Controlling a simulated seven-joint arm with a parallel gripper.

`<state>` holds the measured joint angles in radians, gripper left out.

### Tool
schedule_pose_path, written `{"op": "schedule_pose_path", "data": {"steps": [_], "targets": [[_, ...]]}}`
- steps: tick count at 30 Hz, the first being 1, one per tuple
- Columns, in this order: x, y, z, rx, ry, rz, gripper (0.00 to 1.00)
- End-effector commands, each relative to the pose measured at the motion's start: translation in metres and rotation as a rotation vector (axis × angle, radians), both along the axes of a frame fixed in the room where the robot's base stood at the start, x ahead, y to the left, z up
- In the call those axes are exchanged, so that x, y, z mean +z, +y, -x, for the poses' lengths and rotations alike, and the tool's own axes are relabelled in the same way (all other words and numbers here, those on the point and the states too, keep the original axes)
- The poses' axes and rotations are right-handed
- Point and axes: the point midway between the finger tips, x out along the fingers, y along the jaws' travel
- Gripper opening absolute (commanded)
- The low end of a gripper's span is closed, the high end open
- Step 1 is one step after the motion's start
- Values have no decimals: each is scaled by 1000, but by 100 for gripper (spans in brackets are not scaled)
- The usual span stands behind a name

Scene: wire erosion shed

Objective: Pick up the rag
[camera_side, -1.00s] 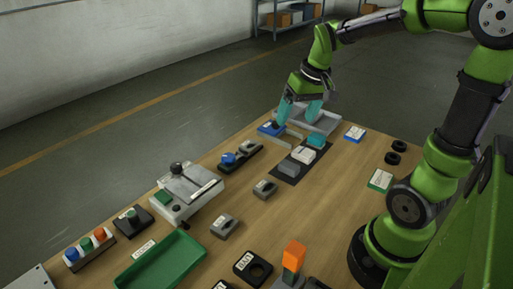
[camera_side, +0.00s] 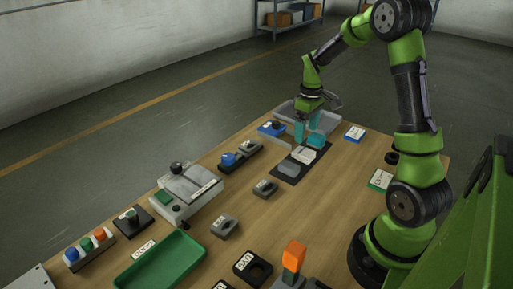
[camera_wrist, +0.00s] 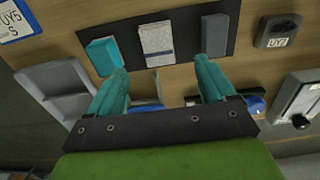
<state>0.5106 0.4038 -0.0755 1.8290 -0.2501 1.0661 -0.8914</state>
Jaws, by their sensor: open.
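A dark mat (camera_side: 290,171) holds three small items: a teal one (camera_side: 316,142), a pale one (camera_side: 303,154) and a grey one (camera_side: 288,169). In the wrist view, the pale patterned item (camera_wrist: 156,44) looks most like a folded rag, but I cannot be sure. It lies between the teal item (camera_wrist: 104,56) and the grey item (camera_wrist: 215,35). My gripper (camera_side: 307,127) is open and empty, with teal fingers pointing down beside the mat's far end. In the wrist view, my gripper's fingertips (camera_wrist: 164,70) stand apart, below the mat in the picture.
A grey tray (camera_wrist: 62,68) lies just left of my fingers in the wrist view. A blue labelled item (camera_side: 271,129) sits near the tray. A grey holder (camera_side: 265,188), a green tray (camera_side: 190,245) and a clamp-like fixture (camera_side: 185,208) stand farther along the table.

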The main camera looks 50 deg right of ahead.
Motion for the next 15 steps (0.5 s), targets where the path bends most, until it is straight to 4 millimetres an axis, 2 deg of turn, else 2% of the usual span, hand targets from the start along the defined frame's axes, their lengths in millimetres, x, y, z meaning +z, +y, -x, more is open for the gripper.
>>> {"op": "schedule_pose_path", "data": {"steps": [3,11,15], "targets": [[-20,0,0,-1,3,-3,83],[-40,0,0,-1,1,-2,83],[-62,-3,-1,-2,3,-2,83]]}}
